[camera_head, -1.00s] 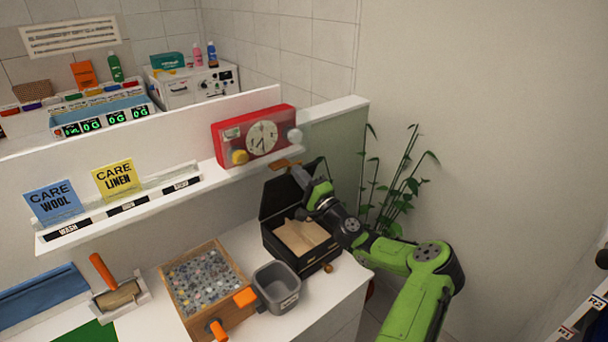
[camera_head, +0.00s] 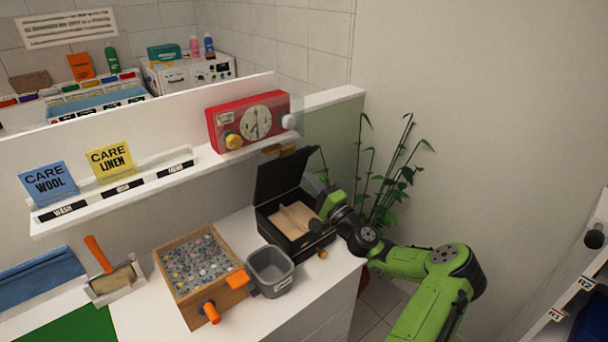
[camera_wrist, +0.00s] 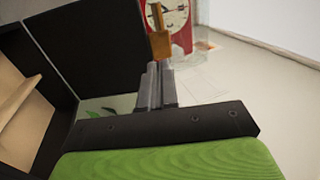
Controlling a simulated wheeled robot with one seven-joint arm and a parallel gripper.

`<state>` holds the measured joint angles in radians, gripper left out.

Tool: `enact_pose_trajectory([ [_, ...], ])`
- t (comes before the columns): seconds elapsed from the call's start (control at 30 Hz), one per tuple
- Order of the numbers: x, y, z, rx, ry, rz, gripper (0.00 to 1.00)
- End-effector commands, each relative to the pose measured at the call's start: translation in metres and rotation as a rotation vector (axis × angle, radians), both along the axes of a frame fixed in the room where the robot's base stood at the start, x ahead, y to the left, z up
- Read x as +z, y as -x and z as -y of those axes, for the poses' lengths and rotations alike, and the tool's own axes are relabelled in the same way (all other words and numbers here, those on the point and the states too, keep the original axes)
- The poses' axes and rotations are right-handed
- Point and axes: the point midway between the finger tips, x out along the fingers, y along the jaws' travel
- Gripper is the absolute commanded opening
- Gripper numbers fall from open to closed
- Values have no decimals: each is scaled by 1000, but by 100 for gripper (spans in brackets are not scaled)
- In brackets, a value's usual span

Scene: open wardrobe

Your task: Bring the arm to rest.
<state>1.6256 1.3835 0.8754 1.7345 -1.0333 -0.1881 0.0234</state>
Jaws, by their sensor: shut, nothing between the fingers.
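My gripper shows in the wrist view (camera_wrist: 157,85) with its two fingers together and nothing between them. In the head view my green and black arm reaches in from the lower right, and its end lies beside the right edge of the open black box (camera_head: 313,246). The fingers are hard to make out in the head view. The box has its lid raised and a tan lining or divider inside. It also shows at the left of the wrist view (camera_wrist: 85,45).
A red timer (camera_head: 248,121) stands on the white shelf above the box. A grey bin (camera_head: 270,271) and a wooden tray of buttons (camera_head: 237,288) stand left of the box. A plant (camera_head: 392,175) grows behind my arm. A plain wall is at the right.

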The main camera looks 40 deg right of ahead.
Motion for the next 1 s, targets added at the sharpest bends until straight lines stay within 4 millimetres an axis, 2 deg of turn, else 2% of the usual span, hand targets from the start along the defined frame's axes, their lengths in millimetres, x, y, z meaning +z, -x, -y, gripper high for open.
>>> enact_pose_trajectory([
  [0.1,-8,23,-1,-3,-1,0,0],
  [0.3,-15,45,-4,-2,2,1,0],
  [0.6,-15,46,-4,-1,2,1,0],
  [0.67,-14,42,-11,18,13,-12,0],
  [0.77,-14,16,-52,138,92,-96,0],
  [0.87,-20,-15,-131,357,254,-263,0],
  [0.9,-26,-22,-166,455,334,-344,0],
  [1.0,-40,-21,-242,666,547,-543,0],
])
